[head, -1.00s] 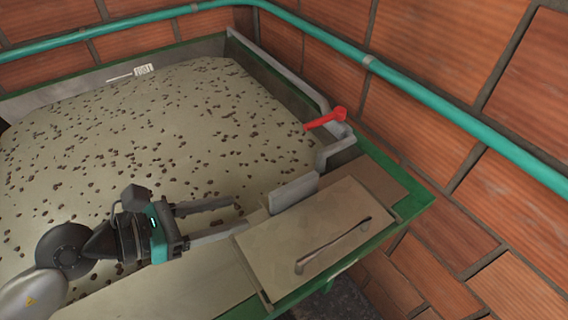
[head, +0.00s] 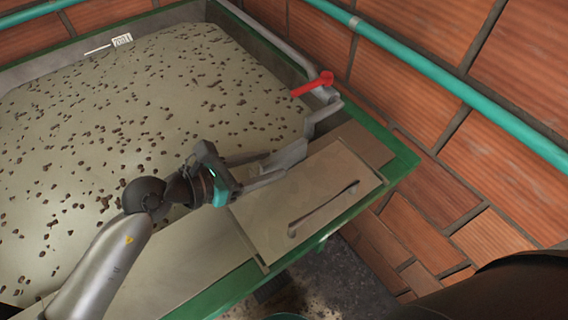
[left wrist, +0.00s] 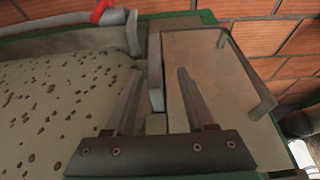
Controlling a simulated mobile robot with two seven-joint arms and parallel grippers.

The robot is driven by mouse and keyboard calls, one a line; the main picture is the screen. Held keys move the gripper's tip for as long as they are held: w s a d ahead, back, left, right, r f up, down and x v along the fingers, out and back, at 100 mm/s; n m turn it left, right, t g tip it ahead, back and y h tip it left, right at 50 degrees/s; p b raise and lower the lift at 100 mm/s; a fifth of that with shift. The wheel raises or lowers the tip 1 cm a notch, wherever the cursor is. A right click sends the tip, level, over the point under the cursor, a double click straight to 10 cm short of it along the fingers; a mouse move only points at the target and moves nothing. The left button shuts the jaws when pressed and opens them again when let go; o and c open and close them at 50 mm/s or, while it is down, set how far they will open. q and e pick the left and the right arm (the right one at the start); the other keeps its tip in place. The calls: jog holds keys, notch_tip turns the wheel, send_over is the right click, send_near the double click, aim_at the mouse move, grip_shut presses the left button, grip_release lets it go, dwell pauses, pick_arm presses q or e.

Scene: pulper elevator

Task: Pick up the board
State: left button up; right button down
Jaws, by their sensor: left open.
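The board looks to be a small grey upright plate (head: 287,155) at the edge between the speckled tank and the flat panel. My left gripper (head: 276,165) is open, with its fingertips right at the board. In the left wrist view the board shows nearly edge-on as a pale strip (left wrist: 155,75) between the two fingers (left wrist: 157,85). Whether either finger touches it I cannot tell. My right gripper is not in view.
A tan panel with a bar handle (head: 322,208) lies just right of the board. A red handle (head: 312,84) stands on the grey pipe behind. The green tank rim (head: 403,160) and brick wall (head: 430,60) bound the right side.

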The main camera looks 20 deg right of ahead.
aim_at(284, 155)
pick_arm(q)
jog(key=x, duration=0.4)
jog(key=shift+w+d+r+p, duration=0.2)
jog(key=shift+w+r+p, duration=0.05)
jog(key=shift+w+p, duration=0.2)
jog(key=shift+w+d+f, duration=0.1)
jog(key=shift+d+f, duration=0.05)
jog(key=shift+d, duration=0.15)
grip_shut()
